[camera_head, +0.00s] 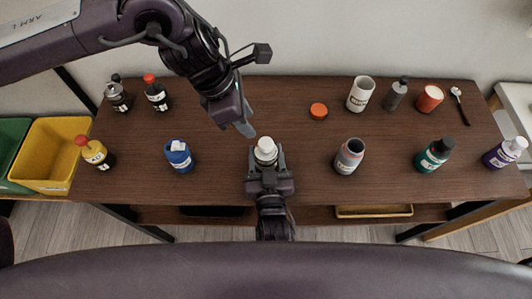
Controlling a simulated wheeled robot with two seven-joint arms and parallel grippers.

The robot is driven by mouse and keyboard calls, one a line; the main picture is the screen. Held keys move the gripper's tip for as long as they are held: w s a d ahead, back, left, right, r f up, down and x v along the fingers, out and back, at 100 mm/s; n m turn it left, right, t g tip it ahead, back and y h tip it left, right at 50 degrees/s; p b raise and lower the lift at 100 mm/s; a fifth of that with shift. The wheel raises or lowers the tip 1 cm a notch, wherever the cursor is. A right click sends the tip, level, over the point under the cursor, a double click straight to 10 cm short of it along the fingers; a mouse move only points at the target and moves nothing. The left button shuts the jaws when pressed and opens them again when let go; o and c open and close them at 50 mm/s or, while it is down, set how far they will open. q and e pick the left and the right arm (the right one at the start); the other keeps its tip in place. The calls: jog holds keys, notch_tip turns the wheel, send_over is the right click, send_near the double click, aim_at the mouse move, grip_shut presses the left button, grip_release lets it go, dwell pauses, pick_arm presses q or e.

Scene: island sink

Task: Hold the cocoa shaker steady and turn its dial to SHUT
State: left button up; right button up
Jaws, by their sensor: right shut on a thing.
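The white-topped shaker (265,149), which I take for the cocoa shaker, stands upright near the front middle of the brown table. My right gripper (266,162) comes from the front edge and is shut on it, a finger on each side. Its dial marks are too small to read. My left gripper (246,130) points down just behind and to the left of the white top, apart from it in the picture. Its fingers overlap in this view, so I cannot tell whether they are open.
A blue container (179,158) stands left and a grey open-topped cup (349,156) right of the shaker. An orange lid (318,111) lies behind. Several bottles and cups line the table's sides and back. A yellow bin (52,150) is at the left.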

aim_at(266, 143)
pick_arm(q)
jog(key=shift+o, duration=1.9)
jog(key=shift+d+r+m, duration=0.1)
jog(key=shift+d+m, duration=0.15)
jog(key=shift+m, duration=0.05)
jog(key=d+r+m+y, duration=0.3)
jog(key=d+m+y, duration=0.1)
jog(key=m, duration=0.2)
jog(key=shift+g, duration=0.3)
jog(key=f, duration=1.2)
jog(key=shift+w+a+f, duration=0.1)
jog(key=shift+w+a, duration=0.1)
jog(key=shift+w, duration=0.1)
jog(key=c, duration=1)
